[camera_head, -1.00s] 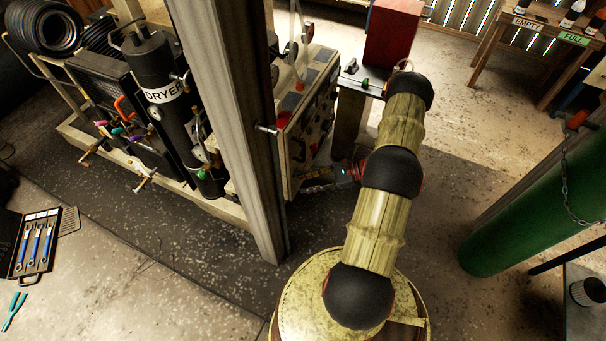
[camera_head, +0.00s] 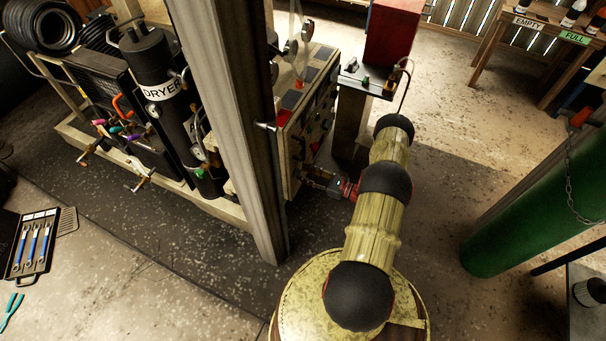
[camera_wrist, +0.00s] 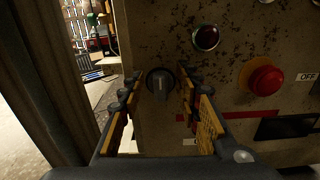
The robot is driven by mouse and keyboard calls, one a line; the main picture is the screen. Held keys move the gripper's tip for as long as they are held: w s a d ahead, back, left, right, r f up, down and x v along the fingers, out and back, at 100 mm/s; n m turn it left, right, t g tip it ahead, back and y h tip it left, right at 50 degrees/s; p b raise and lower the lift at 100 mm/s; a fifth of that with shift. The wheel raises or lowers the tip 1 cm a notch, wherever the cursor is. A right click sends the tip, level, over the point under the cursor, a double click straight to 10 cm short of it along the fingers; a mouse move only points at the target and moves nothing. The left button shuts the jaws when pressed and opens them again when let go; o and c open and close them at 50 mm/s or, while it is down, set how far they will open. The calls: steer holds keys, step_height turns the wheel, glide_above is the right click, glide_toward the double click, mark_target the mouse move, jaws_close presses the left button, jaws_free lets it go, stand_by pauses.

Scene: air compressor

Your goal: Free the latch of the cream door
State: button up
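The cream door (camera_wrist: 150,40) is a worn, rust-specked panel that fills most of the wrist view. In the head view its edge-on face (camera_head: 290,160) stands just right of the grey post. A dark round latch with a grey upright handle (camera_wrist: 160,84) sits on the door near its left edge. My gripper (camera_wrist: 161,83) is open, with one yellow-and-black finger on each side of the latch and a visible gap to each. I cannot tell whether the fingertips touch the door. In the head view my gripper (camera_head: 316,178) is at the door's lower part, small and dark.
The grey post (camera_head: 236,130) stands close left of the door. A red box (camera_head: 393,35) on a stand is behind my arm.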

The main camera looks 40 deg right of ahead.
steer(key=shift+w+a, duration=0.3)
steer(key=shift+w, duration=0.35)
steer(key=c, duration=0.3)
jaws_close()
